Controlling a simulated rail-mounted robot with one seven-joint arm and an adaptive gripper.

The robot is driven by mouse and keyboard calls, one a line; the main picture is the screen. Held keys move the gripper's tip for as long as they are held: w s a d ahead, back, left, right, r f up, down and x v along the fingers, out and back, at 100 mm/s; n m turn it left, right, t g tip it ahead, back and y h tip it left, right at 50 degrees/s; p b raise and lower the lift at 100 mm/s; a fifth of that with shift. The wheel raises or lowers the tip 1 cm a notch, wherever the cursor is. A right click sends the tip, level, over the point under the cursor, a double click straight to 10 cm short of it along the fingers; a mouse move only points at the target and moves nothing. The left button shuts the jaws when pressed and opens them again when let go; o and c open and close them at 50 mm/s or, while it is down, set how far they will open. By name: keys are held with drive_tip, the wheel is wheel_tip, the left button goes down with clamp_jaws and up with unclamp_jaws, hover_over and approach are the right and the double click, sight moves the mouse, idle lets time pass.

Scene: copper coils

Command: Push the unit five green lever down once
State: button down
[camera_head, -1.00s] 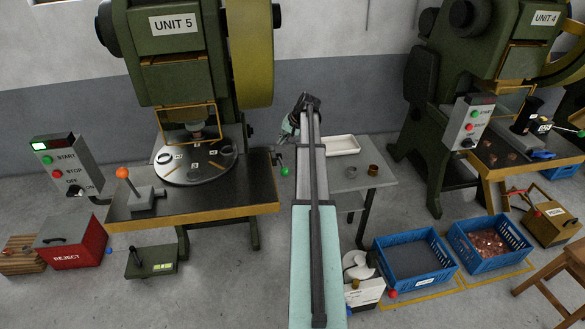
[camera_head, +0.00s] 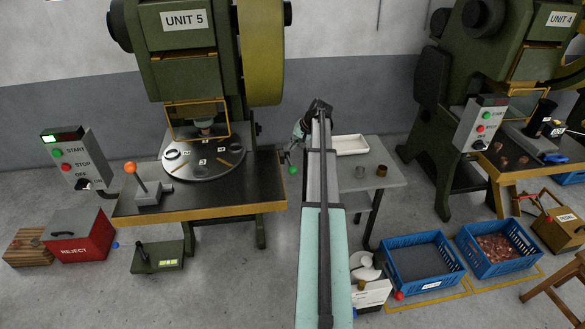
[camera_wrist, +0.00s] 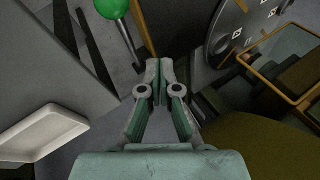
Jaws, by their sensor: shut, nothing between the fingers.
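The Unit 5 press (camera_head: 190,75) stands at left centre in the head view. Its green lever knob (camera_head: 292,170) is at the right end of the press table, on a thin dark rod. In the wrist view the green knob (camera_wrist: 112,8) is at the top, left of the fingertips, with its rod running down and right. My gripper (camera_head: 296,143) is just above the knob in the head view, partly hidden by my arm. In the wrist view my gripper (camera_wrist: 159,68) is shut and empty. It appears apart from the knob and rod.
An orange-knobbed lever (camera_head: 130,169) stands on the front left of the press table (camera_head: 200,212). A round dial plate (camera_head: 204,168) lies behind it. A side table (camera_head: 398,178) with a white tray (camera_head: 350,145) is right of my arm. Blue crates (camera_head: 424,272) stand on the floor.

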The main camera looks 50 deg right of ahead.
drive_tip(key=shift+s+a+f+b, duration=0.2)
drive_tip(key=shift+s+f+b, duration=0.1)
drive_tip(key=shift+f, duration=0.55)
drive_tip(key=shift+s+a+f+b, duration=0.2)
drive_tip(key=shift+f+b, duration=0.15)
drive_tip(key=shift+f, duration=0.55)
drive_tip(key=shift+s+a+f+b, duration=0.2)
drive_tip(key=shift+s+f+b, duration=0.1)
drive_tip(key=shift+f, duration=0.55)
drive_tip(key=shift+f, duration=0.1)
drive_tip(key=shift+s+f, duration=0.1)
drive_tip(key=shift+f, duration=0.2)
